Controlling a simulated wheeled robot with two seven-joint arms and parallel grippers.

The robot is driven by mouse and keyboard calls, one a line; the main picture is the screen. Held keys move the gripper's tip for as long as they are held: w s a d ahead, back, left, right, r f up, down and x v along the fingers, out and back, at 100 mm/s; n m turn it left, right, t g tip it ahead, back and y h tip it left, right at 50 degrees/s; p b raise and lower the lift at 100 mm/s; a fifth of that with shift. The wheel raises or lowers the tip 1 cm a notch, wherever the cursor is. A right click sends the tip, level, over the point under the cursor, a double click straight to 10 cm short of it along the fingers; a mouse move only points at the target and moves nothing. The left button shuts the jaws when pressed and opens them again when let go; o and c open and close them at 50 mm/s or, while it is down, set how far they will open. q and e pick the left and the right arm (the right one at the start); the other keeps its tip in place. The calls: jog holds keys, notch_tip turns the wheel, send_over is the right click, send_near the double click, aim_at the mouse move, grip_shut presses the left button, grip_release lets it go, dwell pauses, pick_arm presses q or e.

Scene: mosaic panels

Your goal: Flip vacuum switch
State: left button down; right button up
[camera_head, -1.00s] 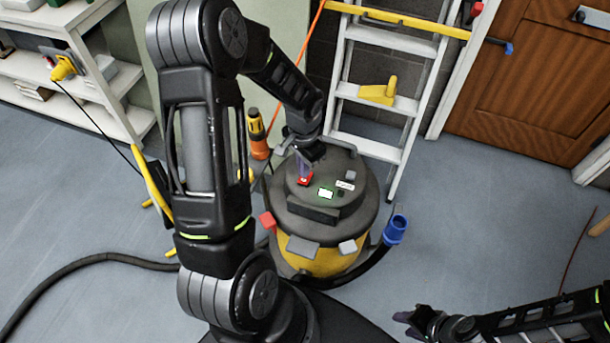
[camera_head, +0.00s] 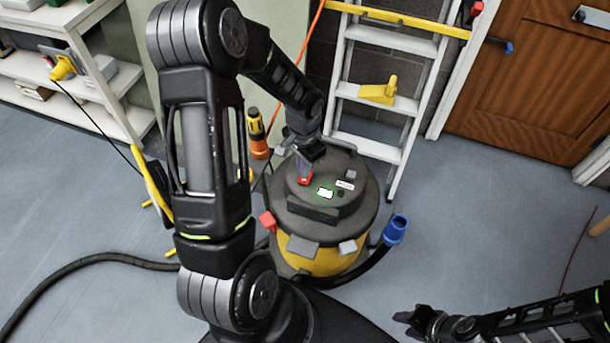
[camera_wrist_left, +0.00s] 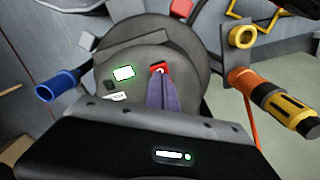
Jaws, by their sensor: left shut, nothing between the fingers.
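The vacuum (camera_head: 325,212) is a round canister with a dark grey top and a yellow body. A red switch (camera_head: 304,180) sits on its top, beside a lit green-white panel (camera_head: 325,193). In the left wrist view the switch (camera_wrist_left: 159,68) is at the tips of my left gripper (camera_wrist_left: 165,78). My left gripper (camera_head: 304,172) is shut and empty, pointing down at the switch; whether it touches is hard to tell. Which way the switch is set is too small to tell. My right gripper (camera_head: 408,320) is low at the right, away from the vacuum; its finger opening is unclear.
A ladder (camera_head: 375,145) stands right behind the vacuum. An orange and black tool (camera_head: 258,135) is behind it to the left. A black hose (camera_head: 95,258) lies on the floor, and a blue hose end (camera_head: 395,230) is at the vacuum's right. White shelves (camera_head: 110,85) stand at the left.

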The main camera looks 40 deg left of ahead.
pick_arm(q)
jog(key=shift+f+b, duration=1)
jog(key=shift+f, duration=0.3)
dwell(0.4)
jog(key=shift+r, duration=0.15)
jog(key=shift+r+p, duration=2.65)
jog(key=shift+r, duration=0.8)
